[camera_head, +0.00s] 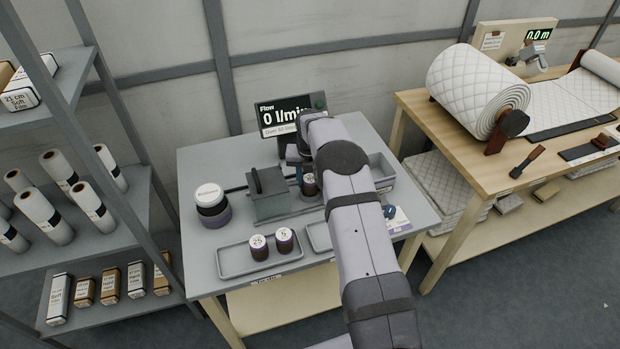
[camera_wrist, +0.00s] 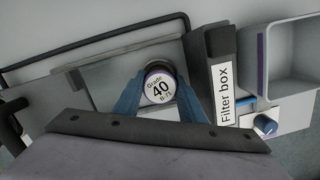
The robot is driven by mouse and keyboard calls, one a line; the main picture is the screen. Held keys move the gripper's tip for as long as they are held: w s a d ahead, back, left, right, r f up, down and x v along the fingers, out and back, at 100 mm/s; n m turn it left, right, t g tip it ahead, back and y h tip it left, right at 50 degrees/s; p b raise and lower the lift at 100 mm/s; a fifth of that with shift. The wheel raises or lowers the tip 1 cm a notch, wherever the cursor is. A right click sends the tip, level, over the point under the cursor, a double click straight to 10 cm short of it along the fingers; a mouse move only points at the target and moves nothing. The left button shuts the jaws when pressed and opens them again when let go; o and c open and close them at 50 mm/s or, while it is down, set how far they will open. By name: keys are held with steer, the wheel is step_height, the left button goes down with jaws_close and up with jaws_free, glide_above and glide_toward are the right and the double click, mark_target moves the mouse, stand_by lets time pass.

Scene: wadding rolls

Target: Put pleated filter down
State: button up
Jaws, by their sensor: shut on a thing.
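The pleated filter (camera_head: 309,186) is a short dark cylinder with a white top. In the wrist view the filter (camera_wrist: 158,88) shows its cap, marked "Grade 40". My gripper (camera_wrist: 160,100) is shut on it, one blue finger at each side. The filter is upright, over or in a grey recess (camera_wrist: 105,75) beside the "Filter box" label (camera_wrist: 224,85). I cannot tell whether it rests on the bottom. In the head view my arm hides part of this area. A grey block with a black handle (camera_head: 268,195) stands left of the filter.
A tray (camera_head: 235,268) at the front left holds two filters marked 25 and 5 (camera_head: 272,242). A second tray (camera_head: 318,238) is partly behind my arm. A flow display (camera_head: 290,115) reads 0 l/min. A round dark jar (camera_head: 212,207) stands at left, an open grey bin (camera_head: 382,170) at right.

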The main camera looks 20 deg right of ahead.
mark_target(310, 182)
steer(key=shift+f+b, duration=0.3)
steer(key=o, duration=1.1)
steer(key=shift+o, duration=0.2)
steer(key=shift+r, duration=0.15)
steer(key=shift+r+p, duration=0.3)
steer(key=shift+p, duration=0.05)
step_height(310, 182, up, 12)
steer(key=s+b, duration=0.1)
steer(key=b, duration=0.2)
steer(key=shift+s+a+f, duration=0.15)
steer(key=shift+s+a, duration=0.2)
